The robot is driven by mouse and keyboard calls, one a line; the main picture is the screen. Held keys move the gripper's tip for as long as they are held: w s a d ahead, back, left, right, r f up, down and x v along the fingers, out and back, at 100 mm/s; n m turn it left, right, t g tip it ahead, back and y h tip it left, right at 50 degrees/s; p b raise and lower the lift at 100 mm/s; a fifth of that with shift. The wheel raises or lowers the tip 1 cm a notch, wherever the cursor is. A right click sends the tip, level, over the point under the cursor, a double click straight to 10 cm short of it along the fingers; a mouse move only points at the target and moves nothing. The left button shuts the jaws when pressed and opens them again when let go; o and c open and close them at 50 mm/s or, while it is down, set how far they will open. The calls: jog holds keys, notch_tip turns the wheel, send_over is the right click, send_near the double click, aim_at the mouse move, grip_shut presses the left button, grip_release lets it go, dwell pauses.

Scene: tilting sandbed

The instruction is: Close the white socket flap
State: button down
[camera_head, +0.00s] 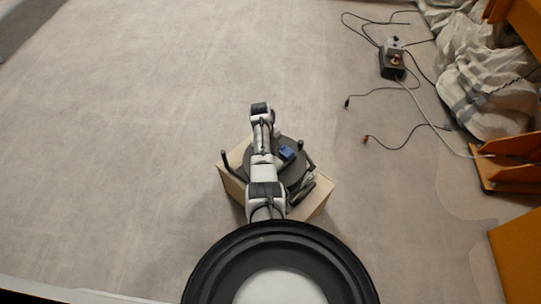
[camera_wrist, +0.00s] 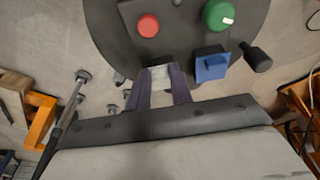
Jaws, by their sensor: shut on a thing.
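In the wrist view, my gripper (camera_wrist: 161,82) reaches the near edge of a round dark panel (camera_wrist: 180,45). Its two dark purple fingers are shut on a small whitish piece, which appears to be the white socket flap (camera_wrist: 157,73). The fingers hide part of it, and I cannot tell how far the flap stands open. To its right is a blue socket with a blue flap (camera_wrist: 210,68), apart from the fingers. In the head view my arm covers part of the panel, and the white flap cannot be made out.
Cables and a small dark box (camera_head: 390,65) lie at the upper right. The floor at left is clear.

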dwell(0.4)
jog(key=c, duration=1.2)
grip_release()
jog(key=shift+f, duration=0.1)
jog(key=shift+c, duration=0.2)
notch_tip(320, 180, up, 14)
jog(key=w+a+b, duration=0.1)
jog(key=w+a, duration=0.1)
jog(key=shift+a+f, duration=0.15)
jog(key=shift+f, duration=0.05)
